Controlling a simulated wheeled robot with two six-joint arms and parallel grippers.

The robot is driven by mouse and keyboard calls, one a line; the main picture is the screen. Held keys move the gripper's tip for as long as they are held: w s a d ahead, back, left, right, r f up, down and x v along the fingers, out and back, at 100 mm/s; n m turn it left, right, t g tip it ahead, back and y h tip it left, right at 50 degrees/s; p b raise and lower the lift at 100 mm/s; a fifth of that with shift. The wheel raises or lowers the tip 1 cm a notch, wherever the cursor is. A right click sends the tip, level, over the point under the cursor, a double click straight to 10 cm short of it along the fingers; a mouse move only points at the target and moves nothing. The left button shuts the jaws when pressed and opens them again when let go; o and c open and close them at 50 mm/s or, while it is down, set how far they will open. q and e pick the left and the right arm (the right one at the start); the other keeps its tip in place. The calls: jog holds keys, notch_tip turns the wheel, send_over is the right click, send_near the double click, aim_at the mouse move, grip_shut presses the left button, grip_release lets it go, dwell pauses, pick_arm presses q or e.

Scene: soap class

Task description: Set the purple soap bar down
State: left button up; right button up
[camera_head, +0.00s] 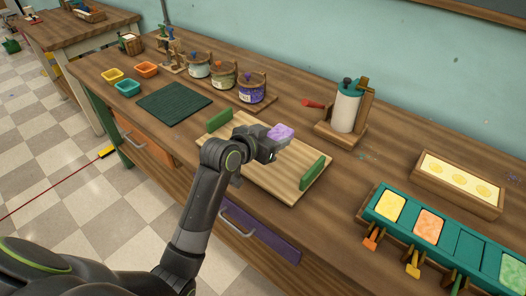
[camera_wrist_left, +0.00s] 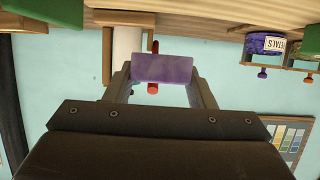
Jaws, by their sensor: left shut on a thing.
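The purple soap bar (camera_head: 280,132) is held at the tip of my left gripper (camera_head: 268,145), over the wooden board with green end blocks (camera_head: 262,172). In the left wrist view the purple soap bar (camera_wrist_left: 162,69) sits between the two fingers of my left gripper (camera_wrist_left: 160,85), which are shut on it. The bar looks raised above the board, but the exact gap cannot be told. My right gripper is not in view.
A teal tray (camera_head: 458,240) holds coloured soap bars at the right. A wooden mould (camera_head: 458,183) with yellow rounds lies behind it. A white roll in a wooden stand (camera_head: 346,108) and several jars (camera_head: 252,88) stand at the back. A dark green mat (camera_head: 174,101) lies left of the board.

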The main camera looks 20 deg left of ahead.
pick_arm(q)
notch_tip(320, 180, down, 3)
jog(key=shift+d+r, duration=0.1)
jog(key=shift+d, duration=0.05)
notch_tip(320, 180, down, 3)
jog(key=shift+f, duration=0.55)
jog(key=shift+f+b, duration=0.2)
jog(key=shift+b, duration=0.15)
jog(key=o, duration=1.3)
jog(key=shift+r, duration=0.1)
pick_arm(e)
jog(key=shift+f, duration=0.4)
